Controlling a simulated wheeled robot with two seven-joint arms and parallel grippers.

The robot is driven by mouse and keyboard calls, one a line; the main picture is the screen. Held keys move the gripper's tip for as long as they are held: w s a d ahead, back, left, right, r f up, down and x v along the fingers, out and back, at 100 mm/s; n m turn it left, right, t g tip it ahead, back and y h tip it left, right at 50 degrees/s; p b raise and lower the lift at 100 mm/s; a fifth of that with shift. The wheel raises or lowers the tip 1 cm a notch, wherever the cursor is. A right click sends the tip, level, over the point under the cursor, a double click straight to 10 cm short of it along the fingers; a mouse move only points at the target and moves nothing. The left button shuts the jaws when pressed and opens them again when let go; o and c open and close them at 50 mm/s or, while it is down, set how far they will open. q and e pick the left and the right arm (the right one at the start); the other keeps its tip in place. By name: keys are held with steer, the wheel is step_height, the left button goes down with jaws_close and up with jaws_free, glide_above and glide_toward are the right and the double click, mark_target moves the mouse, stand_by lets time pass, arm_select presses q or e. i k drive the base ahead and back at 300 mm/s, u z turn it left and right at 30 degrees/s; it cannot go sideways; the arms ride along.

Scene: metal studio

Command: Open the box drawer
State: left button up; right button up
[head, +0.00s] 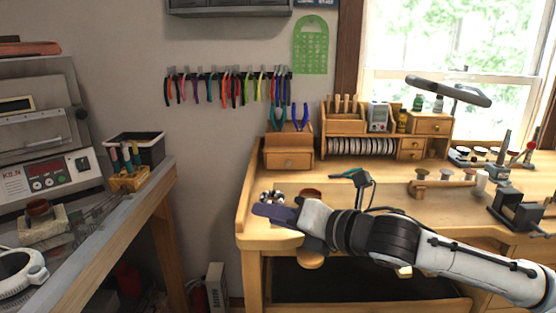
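A small wooden box (270,143) stands at the left end of the wooden workbench, near the wall. Its front carries a drawer (302,157) with a small round knob (289,163); the drawer looks closed. My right gripper (262,211) reaches in from the right, over the bench's front left part. It is in front of the box and lower in the picture, apart from the drawer. I see its dark fingers from the side, so their opening does not show. My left gripper is not in view.
Small metal items (270,196) lie just behind my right gripper. A wooden organizer (432,127) with small drawers stands right of the box. Pliers hang on a wall rack (225,74). A kiln (50,178) and grey side table are at left.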

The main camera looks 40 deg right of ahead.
mark_target(275, 161)
steer(key=i, duration=0.15)
steer(key=z, duration=1.5)
steer(key=i, duration=0.65)
steer(key=u, duration=1.05)
